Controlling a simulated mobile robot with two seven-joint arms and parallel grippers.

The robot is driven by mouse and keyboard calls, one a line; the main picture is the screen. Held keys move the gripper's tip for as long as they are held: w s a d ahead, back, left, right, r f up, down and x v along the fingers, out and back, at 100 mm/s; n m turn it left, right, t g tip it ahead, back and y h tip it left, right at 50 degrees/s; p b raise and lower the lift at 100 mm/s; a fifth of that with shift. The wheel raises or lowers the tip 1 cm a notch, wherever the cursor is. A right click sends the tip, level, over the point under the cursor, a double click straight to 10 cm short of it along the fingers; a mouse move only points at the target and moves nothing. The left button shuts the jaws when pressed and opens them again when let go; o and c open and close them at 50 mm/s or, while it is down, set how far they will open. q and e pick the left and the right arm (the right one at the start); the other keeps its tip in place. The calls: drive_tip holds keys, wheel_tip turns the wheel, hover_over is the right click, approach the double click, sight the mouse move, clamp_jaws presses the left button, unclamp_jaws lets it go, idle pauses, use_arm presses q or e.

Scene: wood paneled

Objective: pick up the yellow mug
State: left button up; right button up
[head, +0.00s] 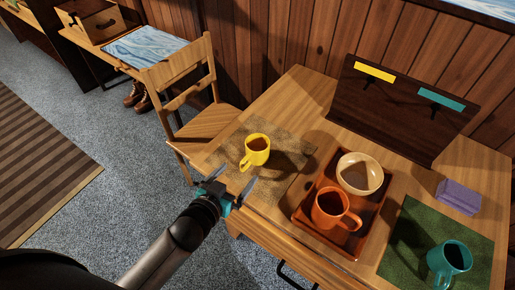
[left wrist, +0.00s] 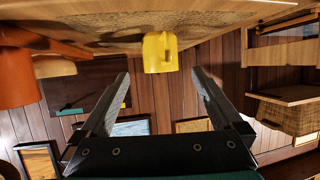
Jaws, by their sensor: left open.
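The yellow mug (head: 256,150) stands upright on a tan woven mat (head: 285,148) at the left part of the wooden table. My left gripper (head: 232,183) is open and empty, near the table's front left edge, on the near side of the mug and apart from it. In the left wrist view the picture is upside down, and the yellow mug (left wrist: 158,52) appears beyond the tips of the open left gripper (left wrist: 160,78), roughly centred between the fingers. My right gripper does not show.
Right of the mat, a red-brown tray (head: 300,217) holds an orange mug (head: 330,207) and a cream bowl (head: 358,172). A dark board (head: 400,105) stands at the back. A wooden chair (head: 195,100) is at left.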

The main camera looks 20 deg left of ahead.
sight(253, 157)
use_arm(q)
drive_tip(key=b+x, duration=0.1)
drive_tip(key=x, duration=0.5)
drive_tip(key=shift+w+f, duration=0.15)
drive_tip(key=shift+w+d+f+b, duration=0.15)
drive_tip(key=shift+w+b, duration=0.25)
drive_tip(key=shift+w, duration=0.2)
drive_tip(key=shift+b+x, duration=0.8)
drive_tip(key=shift+x, duration=1.6)
drive_tip(key=shift+c, duration=0.2)
drive_tip(key=c, duration=1.2)
